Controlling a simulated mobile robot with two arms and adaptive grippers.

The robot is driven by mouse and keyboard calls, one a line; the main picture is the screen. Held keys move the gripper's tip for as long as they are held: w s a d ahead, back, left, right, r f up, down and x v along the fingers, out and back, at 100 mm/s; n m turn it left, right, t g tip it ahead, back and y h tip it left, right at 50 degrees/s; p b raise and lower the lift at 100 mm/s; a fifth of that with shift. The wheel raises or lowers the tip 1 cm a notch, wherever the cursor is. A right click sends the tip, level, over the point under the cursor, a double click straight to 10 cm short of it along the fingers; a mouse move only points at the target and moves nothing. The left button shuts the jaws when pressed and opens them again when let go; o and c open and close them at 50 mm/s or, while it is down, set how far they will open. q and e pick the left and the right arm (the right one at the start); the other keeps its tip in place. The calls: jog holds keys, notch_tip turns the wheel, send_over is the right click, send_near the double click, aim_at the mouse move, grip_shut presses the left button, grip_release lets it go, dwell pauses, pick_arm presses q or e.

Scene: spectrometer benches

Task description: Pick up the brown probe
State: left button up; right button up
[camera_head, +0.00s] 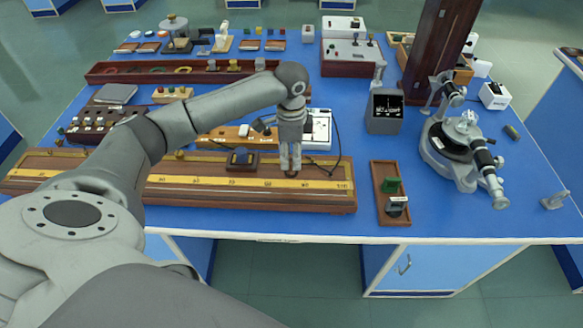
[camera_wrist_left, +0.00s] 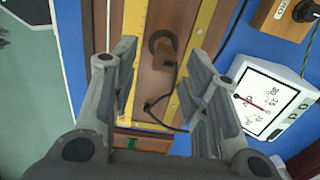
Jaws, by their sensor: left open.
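A brown probe (camera_wrist_left: 163,45) with a dark ring-shaped end and a thin black cable stands on the long wooden board (camera_wrist_left: 122,112) with yellow scales, in the left wrist view. My left gripper (camera_wrist_left: 160,62) is open, with one finger on each side of the probe in that picture. I cannot tell whether the fingers touch it. In the head view my left gripper (camera_head: 290,168) points down over the right part of the wooden board (camera_head: 250,199), and it mostly hides the probe. My right gripper is not in view.
A white meter (camera_wrist_left: 268,102) stands beside the board. A small dark block (camera_head: 241,158) sits on the board left of my gripper. A wooden tray (camera_head: 377,191) with a green piece and the grey spectrometer (camera_head: 455,150) stand to the right. Blue tabletop is clear between them.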

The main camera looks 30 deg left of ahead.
aim_at(291, 161)
pick_arm(q)
notch_tip(291, 161, down, 4)
jog(key=shift+w+a+f+p, duration=0.1)
jog(key=shift+a+f+p, duration=0.1)
jog(key=shift+p, duration=0.35)
jog(key=shift+f, duration=0.25)
jog(key=c, duration=0.4)
grip_shut()
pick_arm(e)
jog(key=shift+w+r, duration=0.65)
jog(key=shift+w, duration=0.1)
